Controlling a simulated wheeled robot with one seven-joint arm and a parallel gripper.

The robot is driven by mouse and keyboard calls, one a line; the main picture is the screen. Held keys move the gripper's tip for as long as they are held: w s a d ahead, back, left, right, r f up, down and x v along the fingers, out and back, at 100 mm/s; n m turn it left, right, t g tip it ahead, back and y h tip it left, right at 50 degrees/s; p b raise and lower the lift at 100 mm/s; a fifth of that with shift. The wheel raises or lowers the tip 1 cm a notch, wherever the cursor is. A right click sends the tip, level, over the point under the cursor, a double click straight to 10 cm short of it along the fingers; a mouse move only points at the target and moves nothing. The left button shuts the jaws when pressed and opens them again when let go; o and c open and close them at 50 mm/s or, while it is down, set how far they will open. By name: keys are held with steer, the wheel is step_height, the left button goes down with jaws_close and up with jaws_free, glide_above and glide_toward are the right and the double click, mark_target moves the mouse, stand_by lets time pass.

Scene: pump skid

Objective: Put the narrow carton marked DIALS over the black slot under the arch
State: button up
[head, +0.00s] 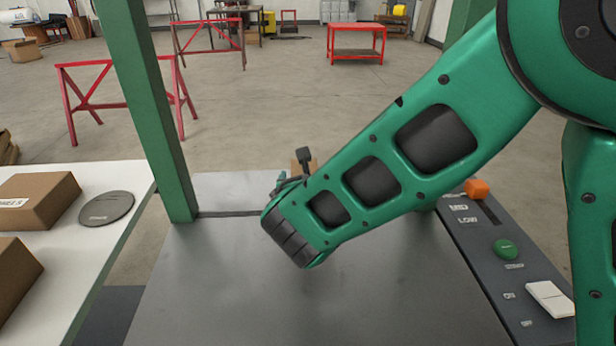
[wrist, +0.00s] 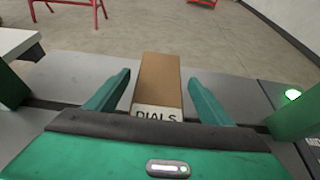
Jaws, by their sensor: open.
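The narrow brown carton marked DIALS (wrist: 157,82) is between the two fingers of my gripper (wrist: 159,78) in the wrist view. The fingers are open, with a visible gap on each side of it. Its white label faces my gripper. In the head view, my arm hides most of the carton, and only a brown bit (head: 303,166) shows. The black slot (head: 230,213) runs across the grey deck between the green posts of the arch (head: 150,100). The carton stands in line with the slot, but its base is hidden, so I cannot tell exactly how it sits over it.
A white table (head: 110,240) at left holds brown cartons (head: 38,200) and a grey disc (head: 106,207). A control panel (head: 510,270) with an orange knob, a green button and a white switch lies at right. The deck in front (head: 300,310) is clear. Red trestles stand farther back.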

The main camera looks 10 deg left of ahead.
steer(key=v, duration=1)
steer(key=shift+r, duration=0.1)
